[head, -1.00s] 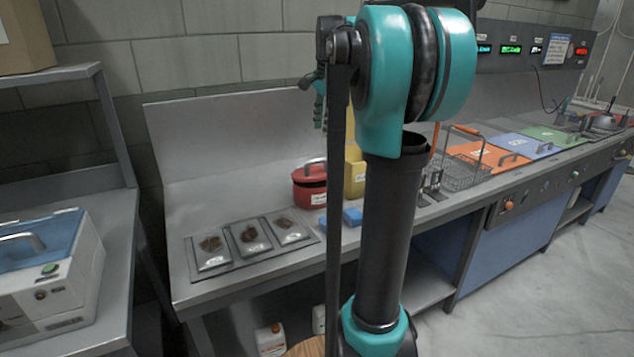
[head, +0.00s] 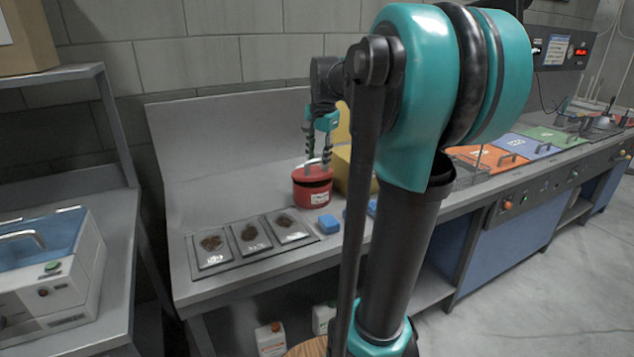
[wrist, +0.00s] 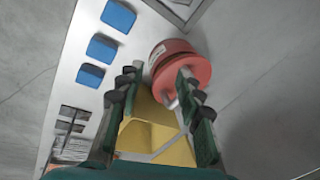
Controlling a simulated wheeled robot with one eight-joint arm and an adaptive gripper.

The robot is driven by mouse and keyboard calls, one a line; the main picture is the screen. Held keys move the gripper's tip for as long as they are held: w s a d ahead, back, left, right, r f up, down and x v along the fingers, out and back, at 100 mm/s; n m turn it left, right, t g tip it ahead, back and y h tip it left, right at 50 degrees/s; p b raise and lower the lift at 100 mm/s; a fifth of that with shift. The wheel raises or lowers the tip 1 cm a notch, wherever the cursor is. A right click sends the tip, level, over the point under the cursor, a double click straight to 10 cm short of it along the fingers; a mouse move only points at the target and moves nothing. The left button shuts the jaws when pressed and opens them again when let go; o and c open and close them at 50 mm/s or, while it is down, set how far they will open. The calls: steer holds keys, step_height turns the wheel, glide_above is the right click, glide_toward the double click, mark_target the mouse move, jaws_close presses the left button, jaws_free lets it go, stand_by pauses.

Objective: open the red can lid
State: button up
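The red can (head: 312,190) stands upright on the bench behind the sample trays, a white label on its front. Its red lid (head: 312,173), with a pale arched handle, sits on top; it also shows in the wrist view (wrist: 195,88). My gripper (head: 317,153) points down just above the lid, fingertips close to the handle. In the wrist view my gripper (wrist: 158,72) has its fingers apart; the right finger overlaps the lid and partly hides it. I cannot tell whether a finger touches the handle.
A yellow container (head: 358,170) stands right beside the can, close to my gripper. Blue blocks (head: 328,224) lie in front. Dark sample trays (head: 250,238) lie at front left. A wire basket (head: 466,176) is at the right. The bench left of the can is clear.

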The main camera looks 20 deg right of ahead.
steer(key=s+a+f+n, duration=0.1)
steer(key=s+f+n, duration=0.1)
steer(key=s+f, duration=0.2)
step_height(320, 180, down, 2)
steer(key=shift+a+f+n, duration=0.1)
steer(key=shift+a+n, duration=0.2)
steer(key=shift+a, duration=0.05)
steer(key=shift+s, duration=0.1)
steer(key=shift+c, duration=0.6)
